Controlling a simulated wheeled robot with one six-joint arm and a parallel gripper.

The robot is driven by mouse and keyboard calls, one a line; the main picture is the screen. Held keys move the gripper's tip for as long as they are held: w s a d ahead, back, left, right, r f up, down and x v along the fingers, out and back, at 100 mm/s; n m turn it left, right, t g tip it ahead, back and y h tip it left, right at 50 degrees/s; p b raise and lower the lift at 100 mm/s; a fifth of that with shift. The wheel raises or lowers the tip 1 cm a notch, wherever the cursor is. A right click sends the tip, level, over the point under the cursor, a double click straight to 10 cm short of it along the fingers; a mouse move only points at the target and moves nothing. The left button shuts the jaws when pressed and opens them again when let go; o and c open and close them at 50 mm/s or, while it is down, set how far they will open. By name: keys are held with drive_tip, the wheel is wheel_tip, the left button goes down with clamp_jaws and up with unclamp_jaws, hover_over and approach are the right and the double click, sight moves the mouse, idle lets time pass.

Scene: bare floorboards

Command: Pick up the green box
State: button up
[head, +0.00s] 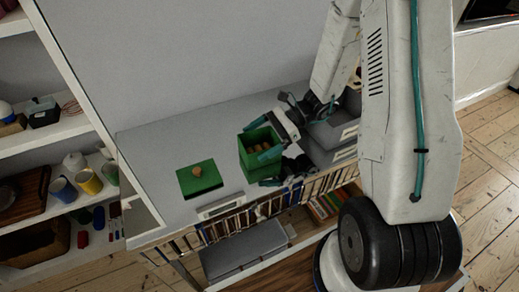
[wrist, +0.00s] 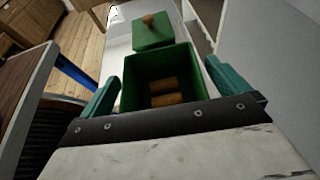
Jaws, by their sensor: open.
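The green box (head: 247,163) stands open-topped on the grey-white counter, with brown-orange pieces inside. In the wrist view the green box (wrist: 135,82) lies between my two teal fingers, and two brown cylinder-like pieces (wrist: 165,92) show at its bottom. Its green lid (head: 199,182) with a wooden knob lies apart on the counter to the left; it also shows beyond the box in the wrist view (wrist: 150,38). My gripper (head: 268,168) is open, with a finger on either side of the box. Whether the fingers touch its walls I cannot tell.
A grey bin (head: 330,130) stands close to the right of my gripper. A white slim object (head: 220,206) lies at the counter's front edge, above a rail. Shelves with cups (head: 88,182) stand at left. The counter's left end is clear.

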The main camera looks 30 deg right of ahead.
drive_tip(key=c, duration=0.9)
drive_tip(key=shift+r, duration=0.15)
